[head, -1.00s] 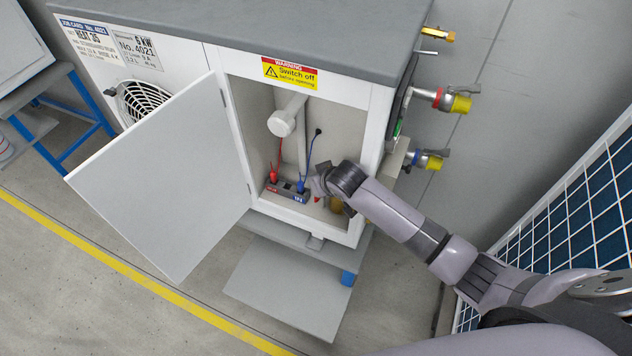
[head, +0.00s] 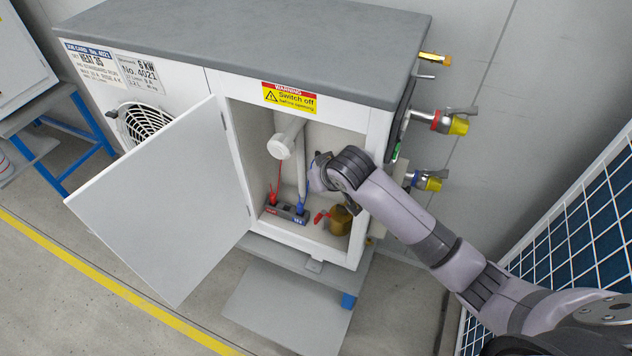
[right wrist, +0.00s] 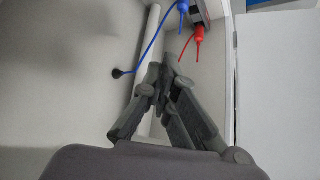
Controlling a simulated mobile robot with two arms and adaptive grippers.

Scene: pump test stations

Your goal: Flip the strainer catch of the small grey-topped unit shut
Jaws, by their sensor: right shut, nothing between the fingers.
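The grey-topped unit (head: 235,50) stands with its front compartment open. Inside, low on the right, is a brass strainer (head: 341,220) with a small red catch (head: 321,216) on its left side. I cannot tell the catch's exact position. My right gripper (head: 316,175) is inside the opening, above the strainer and apart from it. Its fingers are partly hidden by its own wrist in the head view. The right wrist view shows the fingertips (right wrist: 169,62) together and empty, in front of a white pipe (right wrist: 146,65). The strainer is not in that view. My left gripper is not in view.
The open door (head: 160,200) swings out to the left. A terminal block (head: 286,213) with red and blue leads lies left of the strainer. A capped white pipe (head: 281,146) hangs above. Valves with yellow caps (head: 458,126) project from the unit's right side.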

